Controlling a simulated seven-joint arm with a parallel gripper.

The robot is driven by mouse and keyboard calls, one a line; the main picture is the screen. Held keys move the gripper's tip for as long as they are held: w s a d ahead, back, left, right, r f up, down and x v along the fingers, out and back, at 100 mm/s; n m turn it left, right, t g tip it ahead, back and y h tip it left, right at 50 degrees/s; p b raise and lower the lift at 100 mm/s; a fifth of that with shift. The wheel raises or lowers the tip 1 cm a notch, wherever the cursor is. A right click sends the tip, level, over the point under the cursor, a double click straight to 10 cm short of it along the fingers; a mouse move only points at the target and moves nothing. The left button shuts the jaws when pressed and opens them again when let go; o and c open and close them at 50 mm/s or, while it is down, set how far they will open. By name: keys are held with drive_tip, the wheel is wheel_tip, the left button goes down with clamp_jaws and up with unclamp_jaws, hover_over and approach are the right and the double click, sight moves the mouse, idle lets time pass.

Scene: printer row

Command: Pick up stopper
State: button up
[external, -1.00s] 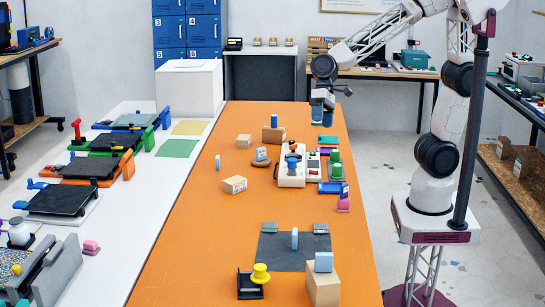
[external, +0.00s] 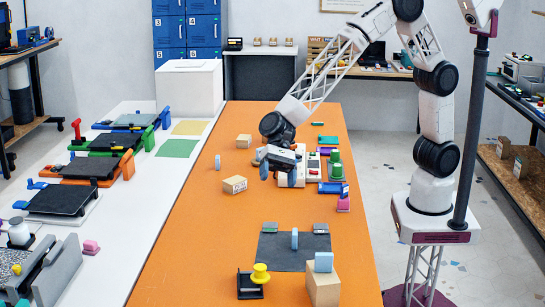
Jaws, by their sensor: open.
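My gripper (external: 279,177) is low over the left part of the white box with buttons (external: 313,172). Its two fingers are apart and point down, and I see nothing held between them. No piece is plainly marked as the stopper. A yellow knobbed piece (external: 260,273) stands at a black bracket (external: 250,291) at the front. A green knobbed piece (external: 336,170) stands to the right of the white box. The spot where a blue knobbed piece stood on the white box is hidden by my gripper, so I cannot tell if the fingers are around it.
A cardboard box (external: 235,184) lies left of my gripper, with another (external: 244,141) farther back. A pale blue disc (external: 218,162) stands at the left. A dark mat (external: 275,256) and a tall box (external: 323,288) are in front. The orange table (external: 200,245) is clear at front left.

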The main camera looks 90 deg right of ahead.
sight(260, 271)
drive_tip(key=w+a+f+m, duration=0.1)
drive_tip(key=a+f+m, duration=0.1)
drive_tip(key=a+f, duration=0.2)
drive_tip(key=w+a+f+m+y, duration=0.1)
drive_tip(key=a+f+m, duration=0.1)
drive_tip(key=a+f, duration=0.3)
drive_tip(key=w+a+f+m+y, duration=0.1)
drive_tip(key=a+f+m, duration=0.1)
drive_tip(key=a+f, duration=0.3)
drive_tip(key=shift+w+a+t, duration=0.15)
drive_tip(key=shift+a+t, duration=0.05)
drive_tip(key=shift+a, duration=0.9)
drive_tip(key=shift+w+a+t, duration=0.1)
drive_tip(key=shift+a+t, duration=0.1)
drive_tip(key=shift+a, duration=0.85)
drive_tip(key=shift+x, duration=1.3)
drive_tip(key=shift+a, duration=0.1)
drive_tip(key=shift+x, duration=2.55)
drive_tip(key=c, duration=1.1)
